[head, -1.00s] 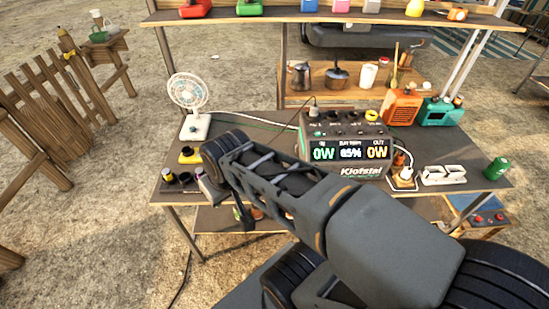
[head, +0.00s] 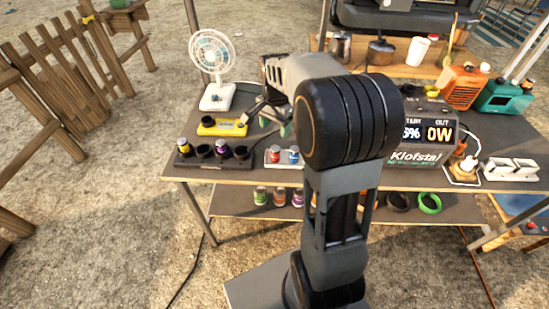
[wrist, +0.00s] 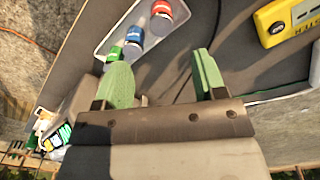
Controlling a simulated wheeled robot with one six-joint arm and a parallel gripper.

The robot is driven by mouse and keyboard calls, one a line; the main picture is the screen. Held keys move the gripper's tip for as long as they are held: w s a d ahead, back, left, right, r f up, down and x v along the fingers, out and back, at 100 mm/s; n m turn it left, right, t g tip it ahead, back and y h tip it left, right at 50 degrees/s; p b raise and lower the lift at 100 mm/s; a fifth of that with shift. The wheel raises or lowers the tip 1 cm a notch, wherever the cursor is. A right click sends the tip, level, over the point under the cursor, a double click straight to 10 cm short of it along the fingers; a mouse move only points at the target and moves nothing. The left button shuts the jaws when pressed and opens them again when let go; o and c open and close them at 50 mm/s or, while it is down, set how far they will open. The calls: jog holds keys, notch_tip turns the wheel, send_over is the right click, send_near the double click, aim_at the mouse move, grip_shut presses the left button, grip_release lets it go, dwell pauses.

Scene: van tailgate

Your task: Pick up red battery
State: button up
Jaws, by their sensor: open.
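The red battery (head: 274,156) stands at the left of a small white tray (head: 287,166) on the table, beside a blue battery (head: 293,155). In the wrist view the red battery (wrist: 161,12) is at the top, in line with the blue one (wrist: 134,36) and a green one (wrist: 114,53) in the tray (wrist: 103,42). My gripper (wrist: 162,72) is open with nothing between its green fingertips. It also shows in the head view (head: 270,120), above and behind the tray. The red battery lies outside the jaws, apart from them.
A yellow charger (head: 222,128) and a dark holder with several cylinders (head: 212,162) are left of the tray. A white fan (head: 213,70) stands behind them. A power station (head: 428,140) is to the right, partly hidden by my arm. Cans (head: 279,196) line the lower shelf.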

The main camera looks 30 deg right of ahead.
aim_at(275, 147)
notch_tip(275, 147, down, 11)
jog(key=shift+w+b, duration=0.1)
jog(key=shift+b, duration=0.65)
jog(key=c, duration=1.1)
